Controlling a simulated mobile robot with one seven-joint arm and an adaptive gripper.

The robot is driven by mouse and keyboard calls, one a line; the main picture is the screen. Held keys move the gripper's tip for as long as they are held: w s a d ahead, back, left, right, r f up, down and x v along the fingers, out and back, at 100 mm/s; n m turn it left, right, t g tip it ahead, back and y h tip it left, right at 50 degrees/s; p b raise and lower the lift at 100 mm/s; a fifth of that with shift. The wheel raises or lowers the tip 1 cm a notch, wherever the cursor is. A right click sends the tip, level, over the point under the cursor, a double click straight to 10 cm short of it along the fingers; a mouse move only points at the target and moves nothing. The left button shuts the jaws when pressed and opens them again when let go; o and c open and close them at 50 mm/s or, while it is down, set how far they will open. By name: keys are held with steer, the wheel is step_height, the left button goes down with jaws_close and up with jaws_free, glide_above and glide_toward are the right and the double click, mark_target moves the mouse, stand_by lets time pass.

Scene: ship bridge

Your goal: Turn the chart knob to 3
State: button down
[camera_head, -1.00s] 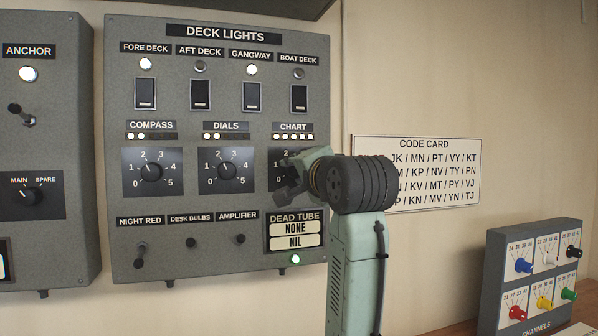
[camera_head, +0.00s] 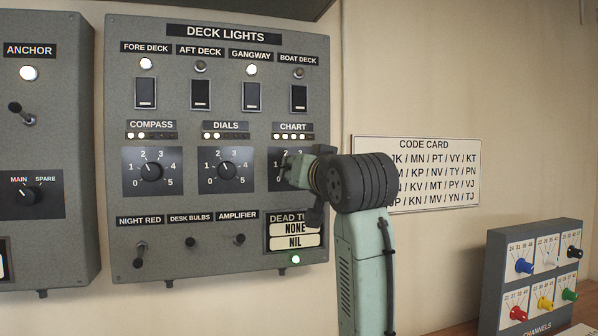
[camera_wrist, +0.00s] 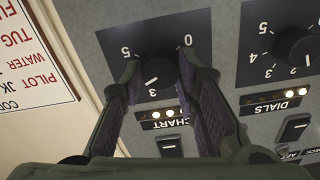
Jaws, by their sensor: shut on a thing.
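The chart knob (camera_wrist: 160,62) is a dark round knob on a black dial plate numbered 0 to 5 (camera_wrist: 209,25). In the upside-down wrist view, a white pointer mark on it lies close to the 3. My gripper (camera_wrist: 160,68) is shut on the knob, one finger on each side. The fingers cover some numbers. In the head view, my gripper (camera_head: 286,168) reaches the chart dial (camera_head: 277,155) from the right and hides much of it. Several lamps in the row under the CHART label (camera_head: 292,136) are lit.
The dials knob (camera_head: 225,171) and compass knob (camera_head: 152,172) sit left of the chart dial. A code card (camera_head: 430,160) hangs at right, above a channels box (camera_head: 535,275).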

steer(key=shift+n, duration=3.9)
steer(key=c, duration=1.2)
jaws_free()
steer(key=shift+s, duration=0.1)
steer(key=v, duration=1.2)
